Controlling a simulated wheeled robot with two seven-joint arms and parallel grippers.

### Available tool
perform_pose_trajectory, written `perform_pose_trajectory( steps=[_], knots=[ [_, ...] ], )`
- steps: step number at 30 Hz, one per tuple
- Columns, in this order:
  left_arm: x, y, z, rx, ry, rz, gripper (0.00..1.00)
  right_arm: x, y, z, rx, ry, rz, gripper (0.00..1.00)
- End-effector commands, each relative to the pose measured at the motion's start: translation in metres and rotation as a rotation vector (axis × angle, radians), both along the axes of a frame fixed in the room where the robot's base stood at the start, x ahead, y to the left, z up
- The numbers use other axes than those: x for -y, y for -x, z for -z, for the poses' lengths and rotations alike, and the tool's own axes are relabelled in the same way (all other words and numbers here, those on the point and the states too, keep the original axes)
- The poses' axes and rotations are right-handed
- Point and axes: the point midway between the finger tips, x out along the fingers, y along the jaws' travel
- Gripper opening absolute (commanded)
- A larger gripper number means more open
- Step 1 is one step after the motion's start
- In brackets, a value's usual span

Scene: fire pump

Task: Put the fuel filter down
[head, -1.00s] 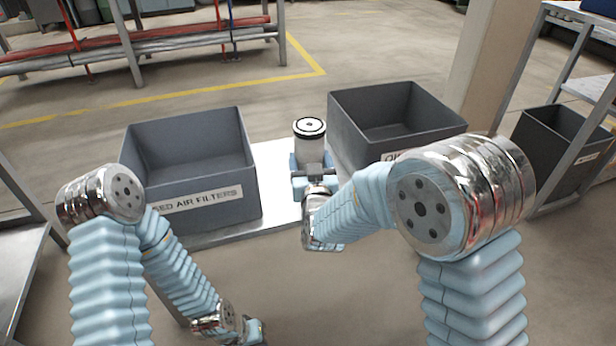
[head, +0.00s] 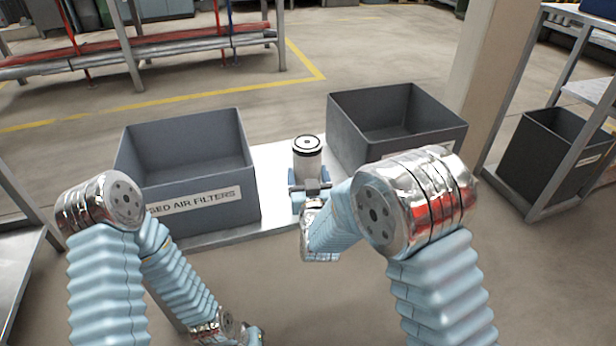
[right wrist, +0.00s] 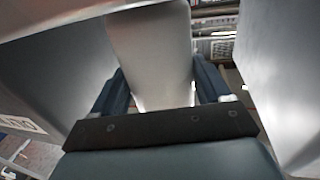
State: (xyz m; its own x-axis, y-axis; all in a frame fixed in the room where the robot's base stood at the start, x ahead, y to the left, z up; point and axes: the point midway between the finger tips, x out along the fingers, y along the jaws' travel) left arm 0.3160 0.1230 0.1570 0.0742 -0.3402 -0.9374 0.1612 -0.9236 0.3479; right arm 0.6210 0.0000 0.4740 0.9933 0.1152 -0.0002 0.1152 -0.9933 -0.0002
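The fuel filter (head: 308,161) is a pale grey cylinder with a black-ringed white top. It stands upright between two grey bins, above the pale tabletop (head: 276,187). My right gripper (head: 309,185) is behind it on the near side, with a blue finger along each side. The right wrist view shows the filter (right wrist: 152,50) filling the space between the two fingers, which look closed on it. Its bottom end is hidden by the gripper, so I cannot tell if it touches the table. My left gripper (head: 246,334) hangs low at the bottom edge; its fingers are not clear.
The left bin (head: 205,205) is labelled for used air filters. The right bin (head: 362,150) has a label mostly hidden by my right arm. A strip of bare table lies between them. Another dark bin (head: 548,160) stands on the shelf at right.

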Motion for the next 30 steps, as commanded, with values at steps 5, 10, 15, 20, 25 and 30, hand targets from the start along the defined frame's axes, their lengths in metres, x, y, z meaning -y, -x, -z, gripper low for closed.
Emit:
perform_pose_trajectory(
  steps=[5,10,15,20,25,30],
  knots=[
    [0.0,0.0,-0.001,0.0,0.0,0.0,0.0,0.0,0.0,0.0,0.0,0.0,0.0,1.0],
    [0.0,0.0,-0.001,0.0,0.0,0.0,0.0,0.0,0.0,-0.001,0.0,0.0,0.0,1.0],
    [0.0,0.0,-0.005,-0.001,0.0,0.0,0.0,0.001,0.008,-0.003,-0.003,0.0,-0.001,1.0],
    [0.0,0.0,-0.006,-0.001,0.0,0.0,0.0,0.004,0.043,-0.003,-0.003,0.0,-0.002,1.0],
    [0.0,0.0,-0.006,-0.001,0.0,0.0,0.0,0.008,0.082,-0.003,-0.003,0.001,-0.003,1.0],
    [0.0,0.0,-0.006,-0.001,0.0,0.0,0.0,0.012,0.109,-0.003,-0.002,0.001,-0.001,1.0]
  ],
)
